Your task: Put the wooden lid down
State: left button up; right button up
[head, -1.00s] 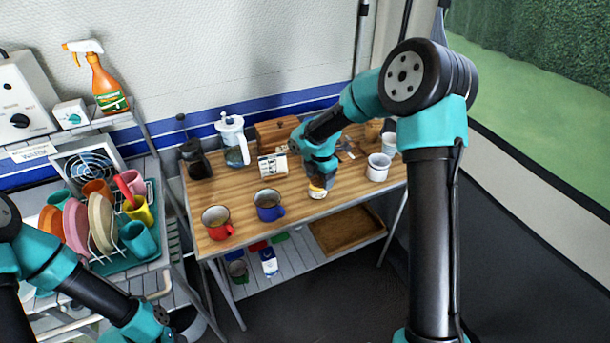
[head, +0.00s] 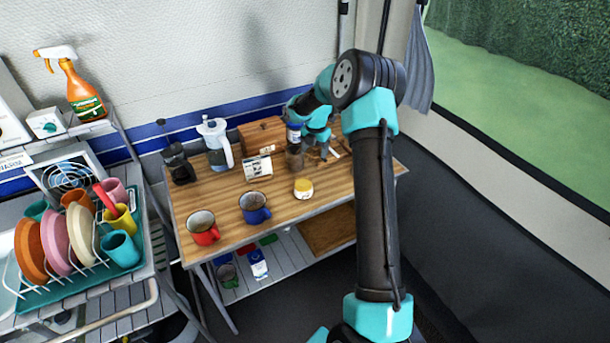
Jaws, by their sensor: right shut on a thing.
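My right gripper (head: 323,153) is low over the back right part of the wooden table (head: 222,195). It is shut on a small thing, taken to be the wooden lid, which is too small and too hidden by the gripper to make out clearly. A white jar with a yellowish top (head: 303,189) stands on the table in front of the gripper, apart from it. A brown jar (head: 295,161) stands just left of the gripper. My left gripper is out of view.
A red mug (head: 203,230) and a blue mug (head: 255,208) stand at the front. A small white box (head: 258,169), a wooden box (head: 262,135), a white-lidded jug (head: 217,147) and a dark press (head: 179,165) stand behind. A dish rack (head: 90,262) is at left.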

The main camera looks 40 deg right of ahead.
jog(key=shift+f, duration=0.1)
send_over(314, 175)
jog(key=shift+s+f, duration=0.1)
jog(key=shift+f, duration=2.95)
jog(key=shift+f, duration=0.1)
jog(key=shift+f, duration=1.75)
jog(key=shift+f, duration=0.1)
jog(key=o, duration=0.6)
